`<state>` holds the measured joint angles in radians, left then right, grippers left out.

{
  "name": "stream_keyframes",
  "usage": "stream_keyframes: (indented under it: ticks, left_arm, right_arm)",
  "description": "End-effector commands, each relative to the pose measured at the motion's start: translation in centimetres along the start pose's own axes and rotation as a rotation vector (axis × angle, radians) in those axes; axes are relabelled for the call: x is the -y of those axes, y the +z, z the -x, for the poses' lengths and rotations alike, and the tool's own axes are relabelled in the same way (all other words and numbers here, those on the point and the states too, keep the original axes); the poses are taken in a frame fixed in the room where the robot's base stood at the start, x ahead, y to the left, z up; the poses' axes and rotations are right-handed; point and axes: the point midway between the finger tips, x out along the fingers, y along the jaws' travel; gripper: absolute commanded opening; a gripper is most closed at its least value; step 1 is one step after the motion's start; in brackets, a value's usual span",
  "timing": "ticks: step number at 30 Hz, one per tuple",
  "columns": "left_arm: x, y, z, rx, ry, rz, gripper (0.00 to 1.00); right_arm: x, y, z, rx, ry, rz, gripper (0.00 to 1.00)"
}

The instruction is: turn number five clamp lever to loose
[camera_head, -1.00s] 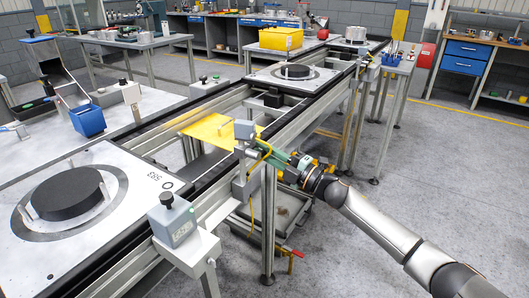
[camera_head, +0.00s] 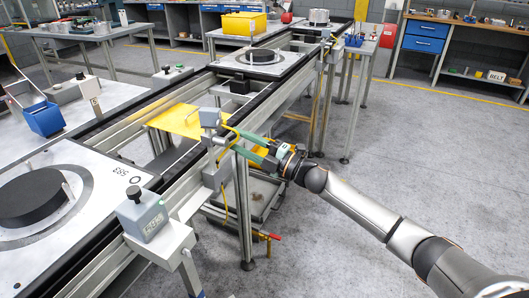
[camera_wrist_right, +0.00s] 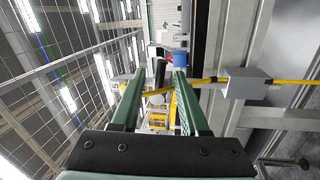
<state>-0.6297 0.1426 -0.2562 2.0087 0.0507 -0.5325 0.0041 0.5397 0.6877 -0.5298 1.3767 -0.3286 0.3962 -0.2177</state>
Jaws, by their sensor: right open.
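My right gripper (camera_head: 236,140) is open, its two green fingers apart, beside the pallet line at a grey block (camera_head: 210,117) on a post. A thin yellow bar or lever (camera_head: 230,131) is close to the fingertips; contact cannot be told. In the right wrist view the open fingers (camera_wrist_right: 160,78) point ahead, with a dark upright piece between the tips. A yellow bar (camera_wrist_right: 215,79) runs from a grey block (camera_wrist_right: 248,84) behind the right finger and slants between the fingers. My left gripper is not in view.
A nearer grey clamp block (camera_head: 142,215) stands at the line's edge. A red-handled valve (camera_head: 271,237) sits below the gripper. A yellow sheet (camera_head: 178,120) lies inside the frame, and a yellow box (camera_head: 243,23) stands farther back. The floor at right is clear.

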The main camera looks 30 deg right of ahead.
Motion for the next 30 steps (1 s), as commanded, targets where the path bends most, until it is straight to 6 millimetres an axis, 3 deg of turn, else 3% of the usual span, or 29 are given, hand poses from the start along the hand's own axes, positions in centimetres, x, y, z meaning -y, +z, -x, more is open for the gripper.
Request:
stream_keyframes:
  ticks: [9, 15, 30]
  left_arm:
    - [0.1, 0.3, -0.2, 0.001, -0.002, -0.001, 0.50]
    - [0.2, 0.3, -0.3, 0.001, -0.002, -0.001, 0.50]
    - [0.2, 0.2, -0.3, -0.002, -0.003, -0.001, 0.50]
  right_arm:
    - [0.3, 0.1, 6.3, 0.001, -0.005, 0.000, 0.45]
    - [0.1, 0.0, 8.8, 0.001, -0.003, 0.001, 0.45]
    - [0.0, 0.0, 9.9, -0.001, 0.000, 0.002, 0.45]
